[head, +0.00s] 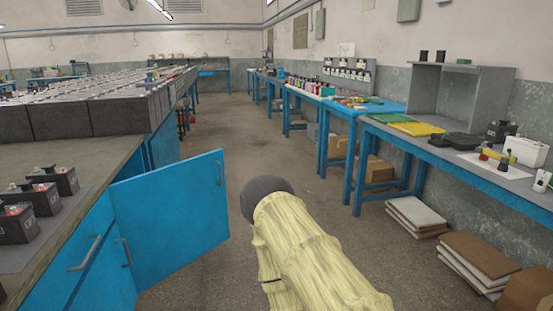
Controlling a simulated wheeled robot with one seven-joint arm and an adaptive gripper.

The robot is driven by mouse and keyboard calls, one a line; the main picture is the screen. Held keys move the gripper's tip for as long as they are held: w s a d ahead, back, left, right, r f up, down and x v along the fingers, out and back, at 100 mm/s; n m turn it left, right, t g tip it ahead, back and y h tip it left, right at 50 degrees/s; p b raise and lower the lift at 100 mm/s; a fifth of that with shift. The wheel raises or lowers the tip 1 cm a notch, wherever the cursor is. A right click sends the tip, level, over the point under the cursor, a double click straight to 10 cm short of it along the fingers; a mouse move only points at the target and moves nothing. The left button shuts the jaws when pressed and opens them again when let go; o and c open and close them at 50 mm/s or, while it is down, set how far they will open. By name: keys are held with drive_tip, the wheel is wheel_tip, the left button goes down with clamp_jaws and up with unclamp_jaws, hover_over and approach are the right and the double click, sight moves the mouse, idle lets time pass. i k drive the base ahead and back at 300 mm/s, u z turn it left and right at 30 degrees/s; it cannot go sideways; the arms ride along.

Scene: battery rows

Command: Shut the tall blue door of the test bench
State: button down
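A tall blue door (175,215) stands open on the blue bench (100,165) at the left in the head view. It swings out from the bench front into the aisle, with its free edge to the right. A small dark handle (219,173) shows near the upper part of that edge. My arm, in a pale yellow sleeve with a dark rounded part, reaches up the lower middle, right of the door. In the picture there is a gap of floor between them. My gripper's fingers do not show, so its state is not visible.
Several dark batteries (55,180) stand on the bench top at left. Another bar handle (85,253) sits on the bench front. The aisle floor (235,130) ahead is clear. Blue tables (440,163) line the right wall, with stacked boards (417,215) and boxes below.

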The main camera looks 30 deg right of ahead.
sight(172, 215)
drive_tip(key=z, duration=0.65)
drive_tip(key=i, duration=1.75)
drive_tip(key=u, duration=0.75)
